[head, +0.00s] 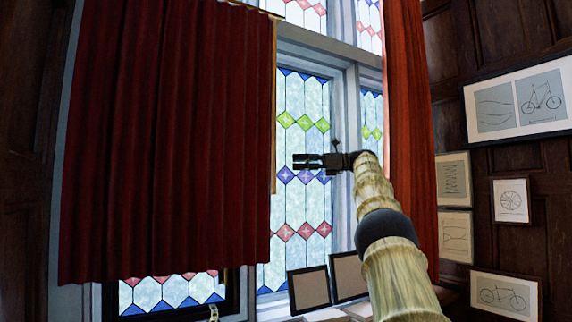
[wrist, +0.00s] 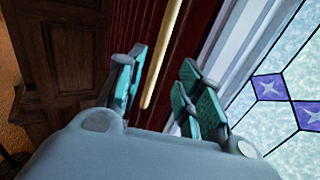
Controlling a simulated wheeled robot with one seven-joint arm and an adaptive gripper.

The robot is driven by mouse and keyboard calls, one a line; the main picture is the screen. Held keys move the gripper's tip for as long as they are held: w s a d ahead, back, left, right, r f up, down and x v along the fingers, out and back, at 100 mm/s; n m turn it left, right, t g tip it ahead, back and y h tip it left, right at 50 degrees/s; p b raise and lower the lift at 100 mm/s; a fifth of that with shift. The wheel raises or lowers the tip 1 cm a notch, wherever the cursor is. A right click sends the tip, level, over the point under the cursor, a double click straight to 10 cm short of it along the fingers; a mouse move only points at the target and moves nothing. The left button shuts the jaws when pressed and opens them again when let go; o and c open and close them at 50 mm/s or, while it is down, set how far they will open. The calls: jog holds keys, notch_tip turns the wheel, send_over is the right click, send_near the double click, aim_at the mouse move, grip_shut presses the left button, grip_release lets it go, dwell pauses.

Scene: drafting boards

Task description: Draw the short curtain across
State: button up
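The short curtain (head: 170,140) is dark red and hangs in folds over the left part of the window in the head view. A thin pale wand (head: 274,120) hangs along its right edge. In the wrist view the wand (wrist: 163,50) shows its lower end between the fingers in the picture, with the curtain's red cloth (wrist: 200,35) behind. My gripper (head: 296,162) is just right of the wand in the head view, apart from it. Its teal-padded fingers (wrist: 160,88) are open with nothing gripped.
A long red curtain (head: 408,130) hangs right of the window, behind my arm. Stained-glass panes (head: 303,200) are bare between the curtains. Dark picture frames (head: 309,289) lean low on the sill. Framed drawings (head: 520,101) hang on the right panelled wall.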

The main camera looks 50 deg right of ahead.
jog(key=s+d, duration=0.2)
jog(key=d, duration=0.1)
dwell(0.4)
jog(key=shift+r, duration=0.25)
